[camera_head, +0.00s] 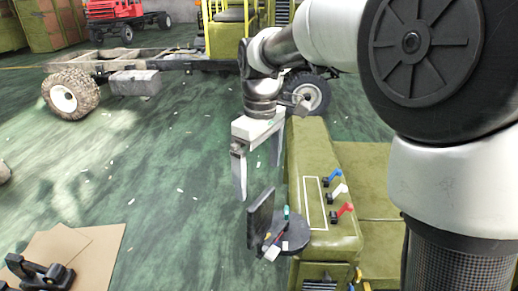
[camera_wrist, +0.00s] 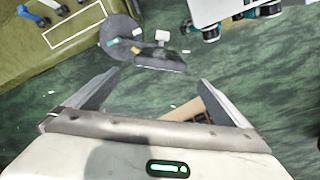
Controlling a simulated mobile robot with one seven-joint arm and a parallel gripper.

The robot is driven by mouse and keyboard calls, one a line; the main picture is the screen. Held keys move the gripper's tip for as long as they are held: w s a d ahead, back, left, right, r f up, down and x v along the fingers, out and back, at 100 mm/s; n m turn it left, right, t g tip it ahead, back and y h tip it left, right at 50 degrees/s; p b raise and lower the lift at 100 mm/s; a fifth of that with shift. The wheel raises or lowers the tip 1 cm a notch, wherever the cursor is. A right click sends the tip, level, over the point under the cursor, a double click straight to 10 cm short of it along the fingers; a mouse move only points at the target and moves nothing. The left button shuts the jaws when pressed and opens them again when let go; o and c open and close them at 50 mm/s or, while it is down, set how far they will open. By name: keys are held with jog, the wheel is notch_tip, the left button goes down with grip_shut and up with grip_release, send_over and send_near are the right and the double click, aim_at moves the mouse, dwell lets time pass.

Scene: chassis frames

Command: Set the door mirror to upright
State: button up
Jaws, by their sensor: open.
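A dark rectangular panel (camera_head: 261,218), which looks like the door mirror, stands at the left edge of a round grey disc (camera_head: 293,236) on the olive cabinet's near left corner. It looks slightly tilted; its exact angle is hard to tell. In the wrist view the dark panel (camera_wrist: 160,59) lies beyond my fingertips, beside the grey disc (camera_wrist: 117,30). My gripper (camera_head: 258,180) is open and empty, above and behind the panel in the head view, apart from it. It also shows in the wrist view (camera_wrist: 160,76), with its fingers spread wide.
The olive cabinet (camera_head: 318,165) carries blue, white and red levers (camera_head: 338,190). Small coloured parts sit on the disc near the panel. A cardboard sheet (camera_head: 95,243) with a black device (camera_head: 40,272) lies at lower left. A wheeled chassis (camera_head: 140,80) stands behind.

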jog(key=shift+r, duration=2.8)
jog(key=shift+s, duration=0.1)
jog(key=s+d+r+m+t+p, duration=0.2)
jog(key=s+d+m+t, duration=0.3)
jog(key=s+d+m, duration=0.6)
jog(key=s+d+p, duration=0.1)
jog(key=s+d, duration=0.3)
jog(key=s, duration=0.3)
jog(key=shift+s+d+m+p, duration=0.2)
jog(key=shift+d+m+p, duration=0.1)
jog(key=shift+d+p, duration=0.1)
jog(key=shift+c, duration=0.4)
